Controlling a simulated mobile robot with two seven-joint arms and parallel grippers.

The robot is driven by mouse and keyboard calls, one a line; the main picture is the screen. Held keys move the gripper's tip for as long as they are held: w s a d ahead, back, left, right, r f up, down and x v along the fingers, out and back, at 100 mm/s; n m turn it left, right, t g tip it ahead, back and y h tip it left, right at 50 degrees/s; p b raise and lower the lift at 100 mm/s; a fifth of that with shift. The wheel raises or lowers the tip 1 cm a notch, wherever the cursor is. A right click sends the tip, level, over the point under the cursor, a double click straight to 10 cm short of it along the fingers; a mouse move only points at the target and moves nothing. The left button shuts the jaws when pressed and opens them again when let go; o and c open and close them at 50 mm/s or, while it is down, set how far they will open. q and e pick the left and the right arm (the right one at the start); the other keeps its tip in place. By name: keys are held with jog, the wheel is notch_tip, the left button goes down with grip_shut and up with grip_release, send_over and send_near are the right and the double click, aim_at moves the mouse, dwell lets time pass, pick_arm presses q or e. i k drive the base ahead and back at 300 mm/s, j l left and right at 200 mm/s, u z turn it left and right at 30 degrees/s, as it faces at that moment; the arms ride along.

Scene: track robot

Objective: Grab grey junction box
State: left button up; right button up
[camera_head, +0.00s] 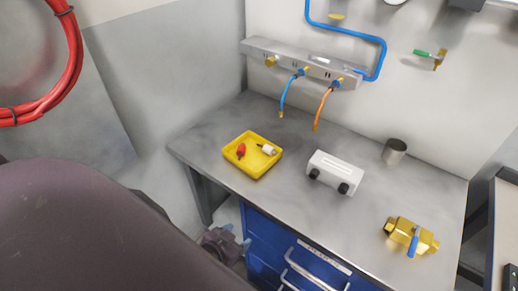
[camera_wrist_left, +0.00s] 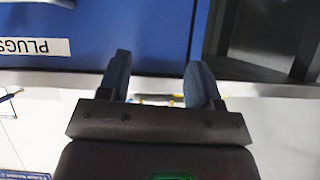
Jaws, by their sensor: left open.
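A light grey box with two black round fittings on its front, the junction box (camera_head: 336,170), sits on the grey workbench (camera_head: 300,207) right of the yellow tray. My left gripper (camera_head: 226,246) is low in front of the bench, beside the blue drawers and below the bench top, well apart from the box. In the left wrist view my left gripper (camera_wrist_left: 158,82) has its two fingers spread with nothing held between them. The box cannot be made out in that view. My right gripper is in neither view.
A yellow tray (camera_head: 254,172) holds a red and a white part. A metal cup (camera_head: 394,151) and a brass valve with a blue handle (camera_head: 411,236) stand to the right. Blue and orange hoses (camera_head: 323,108) hang behind. Blue drawers (camera_head: 265,247) are under the bench.

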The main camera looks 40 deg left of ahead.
aim_at(345, 178)
jog(key=k+l+z, duration=0.2)
jog(key=l, duration=0.65)
jog(key=l+u, duration=0.3)
jog(key=l, duration=0.35)
jog(key=j+u, duration=0.2)
jog(key=u, duration=0.15)
jog(key=j+u, duration=0.2)
jog(key=u, duration=0.15)
jog(key=j+u, duration=0.15)
jog(key=u, duration=0.2)
